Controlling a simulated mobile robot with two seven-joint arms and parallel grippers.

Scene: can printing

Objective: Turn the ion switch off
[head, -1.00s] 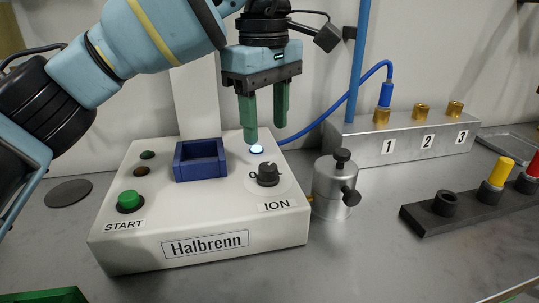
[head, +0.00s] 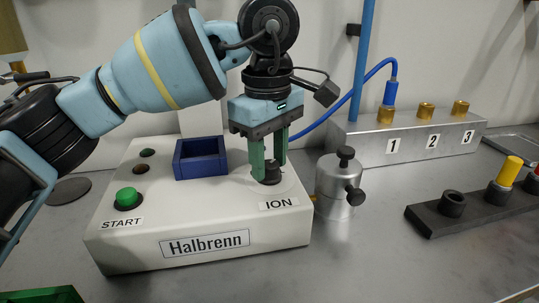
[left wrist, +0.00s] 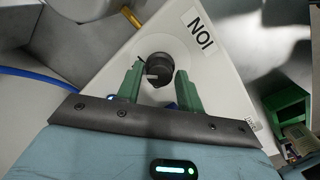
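The ion switch (head: 267,174) is a black round knob above the ION label on the white Halbrenn box (head: 130,245). In the head view my left gripper (head: 268,178) points down over the knob, its green fingers at the knob's sides and partly hiding it. In the left wrist view the knob (left wrist: 157,70) lies just beyond and between the two separated fingertips (left wrist: 157,80), with gaps visible. The gripper is open. The knob's pointer direction is hard to tell. My right gripper is not in view.
The box also carries a green START button (head: 127,197) and a blue square holder (head: 200,160). A silver cylinder with black knobs (head: 338,185) stands close to the box's right side. A metal block numbered 1 to 3 (head: 410,140) and a black rack (head: 430,219) are farther right.

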